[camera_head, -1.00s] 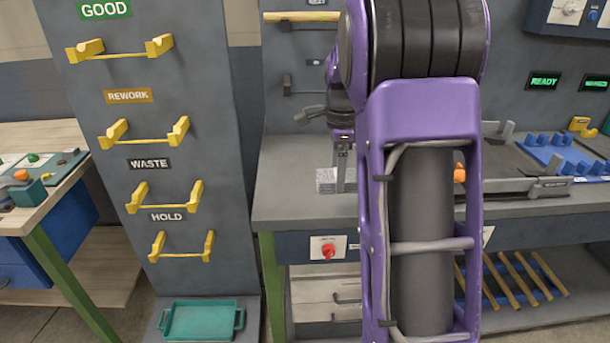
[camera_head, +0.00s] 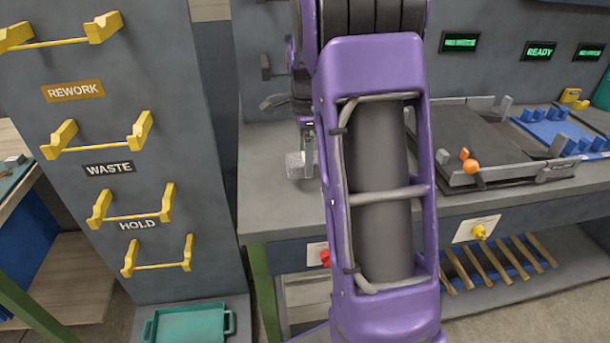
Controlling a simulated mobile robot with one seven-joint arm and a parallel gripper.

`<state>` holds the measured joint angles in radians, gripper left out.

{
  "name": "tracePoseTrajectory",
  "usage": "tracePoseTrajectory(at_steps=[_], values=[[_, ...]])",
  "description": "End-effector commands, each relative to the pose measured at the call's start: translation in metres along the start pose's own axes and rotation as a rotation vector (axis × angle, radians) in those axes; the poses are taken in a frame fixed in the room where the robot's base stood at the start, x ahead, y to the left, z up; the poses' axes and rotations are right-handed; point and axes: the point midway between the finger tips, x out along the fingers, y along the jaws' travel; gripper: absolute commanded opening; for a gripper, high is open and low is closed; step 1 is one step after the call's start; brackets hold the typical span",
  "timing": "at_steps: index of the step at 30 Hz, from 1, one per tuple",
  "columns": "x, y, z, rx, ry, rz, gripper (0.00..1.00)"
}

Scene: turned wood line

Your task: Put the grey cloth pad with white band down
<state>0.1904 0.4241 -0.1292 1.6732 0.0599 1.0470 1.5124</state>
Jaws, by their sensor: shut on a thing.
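My gripper (camera_head: 307,152) points down over the grey workbench, left of my purple arm, which hides part of it. It is shut on a small light-grey piece (camera_head: 294,166), which looks like the grey cloth pad. The pad is at the left side of the fingers, close to the bench top (camera_head: 262,188). I cannot tell whether it touches the bench. Its white band is not clear at this size.
A rack (camera_head: 100,230) with yellow holders labelled REWORK, WASTE and HOLD stands left. A teal tray (camera_head: 190,322) is below it. A dark conveyor-like bed (camera_head: 460,140) with an orange-tipped lever (camera_head: 469,166) lies right. Bench room is free left of the gripper.

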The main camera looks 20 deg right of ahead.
Motion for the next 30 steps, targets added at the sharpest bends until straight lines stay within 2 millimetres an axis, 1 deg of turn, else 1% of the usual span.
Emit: tracePoseTrajectory(at_steps=[6, 9, 12, 19, 22, 23, 24, 26, 30], values=[[0.035, 0.001, 0.000, 0.001, 0.000, 0.003, 0.34], [0.047, 0.001, 0.000, 0.000, 0.000, 0.003, 0.34], [0.051, 0.000, 0.000, 0.000, 0.000, 0.000, 0.34], [0.051, 0.000, 0.000, 0.000, 0.000, 0.000, 0.34], [0.054, 0.000, 0.000, 0.000, 0.000, 0.000, 0.34], [0.053, 0.000, 0.000, 0.000, 0.000, 0.000, 0.82], [0.053, 0.000, 0.000, 0.000, 0.000, 0.000, 0.90], [0.053, 0.000, 0.000, 0.000, 0.000, 0.000, 1.00], [0.053, 0.000, 0.000, 0.000, 0.000, 0.000, 1.00]])
